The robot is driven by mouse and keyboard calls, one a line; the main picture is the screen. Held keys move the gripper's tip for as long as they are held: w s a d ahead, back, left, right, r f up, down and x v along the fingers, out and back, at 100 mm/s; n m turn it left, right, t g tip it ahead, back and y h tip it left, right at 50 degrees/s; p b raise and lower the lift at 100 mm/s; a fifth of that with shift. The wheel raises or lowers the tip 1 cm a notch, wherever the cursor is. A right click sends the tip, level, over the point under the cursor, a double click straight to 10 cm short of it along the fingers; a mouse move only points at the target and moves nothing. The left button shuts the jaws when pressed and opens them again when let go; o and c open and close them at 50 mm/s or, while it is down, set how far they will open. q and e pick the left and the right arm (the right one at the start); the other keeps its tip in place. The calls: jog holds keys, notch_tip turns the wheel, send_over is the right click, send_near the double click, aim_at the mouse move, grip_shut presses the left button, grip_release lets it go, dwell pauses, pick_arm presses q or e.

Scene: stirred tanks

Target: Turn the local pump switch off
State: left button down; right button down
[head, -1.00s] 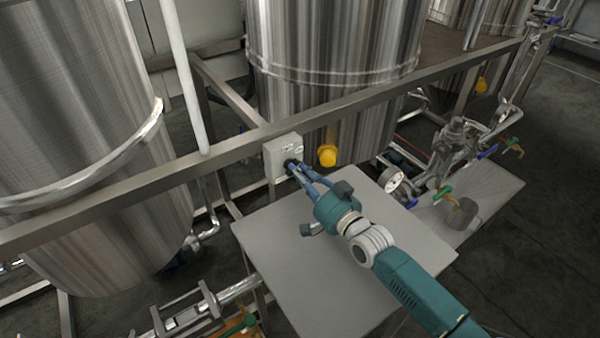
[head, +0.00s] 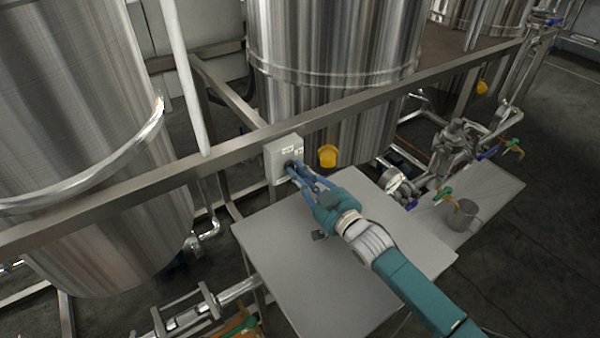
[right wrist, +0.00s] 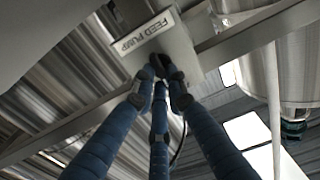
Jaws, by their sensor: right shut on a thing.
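The local pump switch is a pale grey box (head: 277,166) fixed on the metal frame rail, with a dark knob on its front. In the right wrist view the box (right wrist: 180,52) bears a label reading "FEED PUMP". My right gripper (head: 294,167) reaches the box front, its blue fingers shut on the dark knob (right wrist: 160,64). The fingertips cover much of the knob, so its exact setting cannot be read. My left gripper is not in view.
A metal rail (head: 120,187) runs across in front of large steel tanks (head: 335,60). A grey table top (head: 300,235) lies below my right arm. A yellow cap (head: 327,156) sits just right of the box. Pipes and valves (head: 455,150) stand to the right.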

jog(key=shift+n, duration=0.3)
jog(key=c, duration=1.7)
grip_release()
jog(key=shift+c, duration=0.2)
jog(key=v, duration=1.2)
jog(key=shift+s+f, duration=0.1)
